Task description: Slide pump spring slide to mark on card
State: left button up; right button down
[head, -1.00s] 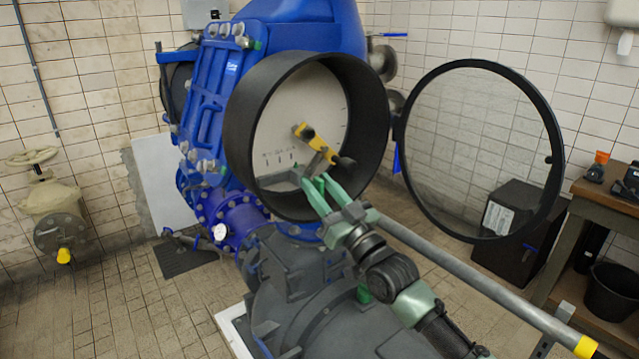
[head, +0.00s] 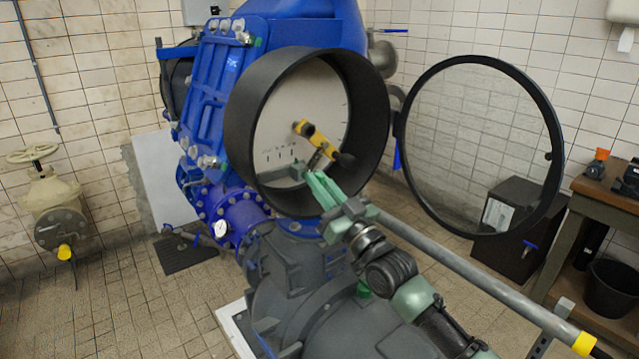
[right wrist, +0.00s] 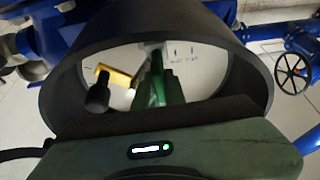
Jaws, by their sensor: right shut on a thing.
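The round black housing (head: 243,125) holds a pale card (head: 282,115) with several short dark marks low on its face. A yellow lever (head: 310,133) with a black knob crosses the card; its lower end is near my gripper. My right gripper (head: 312,180) reaches into the housing, its green fingers shut on the grey slide (head: 286,174) low in front of the card. The fingers hide much of the slide. In the right wrist view, the fingers (right wrist: 156,82) point at the card below the marks. The slide's exact place against a mark cannot be told. My left gripper is not in view.
The glazed round cover (head: 480,150) stands open to the right of the housing. A grey rail with a yellow end (head: 480,270) runs beside my right arm. The blue pump body (head: 215,90) is left of the housing. A workbench (head: 600,195) stands at the right.

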dwell(0.9)
jog(key=shift+s+a+f+p, duration=0.1)
jog(key=shift+s+a+p, duration=0.25)
jog(key=shift+a, duration=0.15)
jog(key=shift+s+a+p, duration=0.3)
jog(key=shift+a+p, duration=0.05)
jog(key=shift+a, duration=0.15)
jog(key=shift+s+a, duration=0.35)
jog(key=shift+a, duration=0.05)
jog(key=c, duration=1.6)
grip_release()
jog(key=shift+d, duration=0.1)
jog(key=shift+o, duration=0.6)
jog(key=shift+w+d, duration=0.15)
jog(key=shift+w, duration=0.05)
jog(key=shift+s, duration=0.1)
